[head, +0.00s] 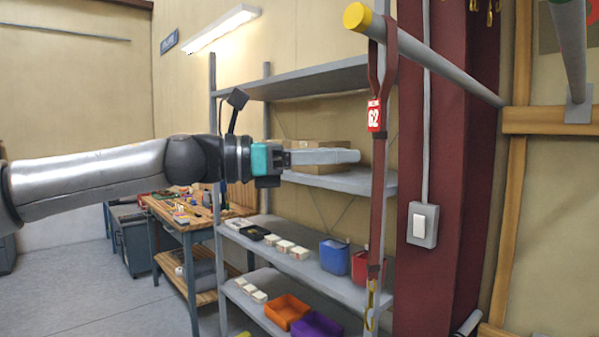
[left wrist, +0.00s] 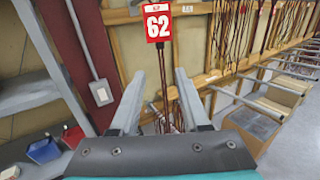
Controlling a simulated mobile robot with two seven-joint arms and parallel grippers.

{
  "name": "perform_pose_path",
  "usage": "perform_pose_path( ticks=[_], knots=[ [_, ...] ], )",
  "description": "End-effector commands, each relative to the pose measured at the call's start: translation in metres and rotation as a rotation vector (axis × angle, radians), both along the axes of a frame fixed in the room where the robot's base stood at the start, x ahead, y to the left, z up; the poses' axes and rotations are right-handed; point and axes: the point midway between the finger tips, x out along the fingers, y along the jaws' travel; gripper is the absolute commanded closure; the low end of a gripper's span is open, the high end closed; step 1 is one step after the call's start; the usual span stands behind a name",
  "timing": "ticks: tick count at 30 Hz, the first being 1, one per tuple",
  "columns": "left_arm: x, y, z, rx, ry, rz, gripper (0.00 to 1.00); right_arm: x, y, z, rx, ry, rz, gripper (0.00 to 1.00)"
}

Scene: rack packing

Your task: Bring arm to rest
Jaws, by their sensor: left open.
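My left gripper (head: 340,157) reaches in from the left at the height of the middle shelf. Its two fingers are apart in the left wrist view (left wrist: 160,75), with nothing held between them. A brown-red strap (head: 378,200) with a red tag numbered 62 (head: 374,115) hangs from a grey peg with a yellow end cap (head: 355,17). The fingertips point toward the strap, and a small gap shows between them in the head view. The tag also shows in the left wrist view (left wrist: 157,23), above and between the fingers. My right gripper is not in view.
A grey shelf rack (head: 300,82) stands behind the gripper, with a cardboard box (head: 300,143), a blue bin (head: 334,257) and an orange bin (head: 287,311). A dark red column (head: 450,170) carries a switch box (head: 422,226). A workbench (head: 190,222) stands at the left.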

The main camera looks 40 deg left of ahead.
Motion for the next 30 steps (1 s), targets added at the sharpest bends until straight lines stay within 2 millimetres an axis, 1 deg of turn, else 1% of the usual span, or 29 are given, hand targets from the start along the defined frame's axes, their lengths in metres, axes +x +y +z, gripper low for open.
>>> perform_pose_path(
  ticks=[1, 3, 10, 15, 21, 23, 26, 29, 30],
  knots=[
    [-0.006, 0.005, -0.002, 0.002, -0.005, 0.003, 0.54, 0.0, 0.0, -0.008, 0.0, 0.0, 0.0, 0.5],
    [-0.015, 0.01, -0.002, 0.002, -0.005, 0.002, 0.54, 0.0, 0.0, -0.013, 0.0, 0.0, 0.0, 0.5],
    [-0.035, 0.025, -0.001, 0.002, -0.003, 0.001, 0.54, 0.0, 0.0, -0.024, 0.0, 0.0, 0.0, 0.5],
    [-0.042, 0.029, -0.001, 0.0, 0.0, 0.0, 0.54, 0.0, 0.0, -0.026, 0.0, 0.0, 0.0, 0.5],
    [-0.042, 0.029, 0.0, 0.0, 0.0, -0.001, 0.54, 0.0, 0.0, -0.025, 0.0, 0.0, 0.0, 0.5],
    [-0.041, 0.029, -0.001, -0.005, 0.002, -0.001, 0.54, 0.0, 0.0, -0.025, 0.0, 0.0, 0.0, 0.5],
    [-0.03, 0.033, -0.006, -0.046, 0.017, 0.002, 0.54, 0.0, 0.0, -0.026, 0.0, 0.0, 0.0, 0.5],
    [-0.005, 0.042, -0.017, -0.144, 0.054, 0.011, 0.54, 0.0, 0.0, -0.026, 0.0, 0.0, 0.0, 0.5],
    [0.008, 0.047, -0.025, -0.199, 0.075, 0.018, 0.54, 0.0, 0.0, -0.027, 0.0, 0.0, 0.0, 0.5]
  ],
)
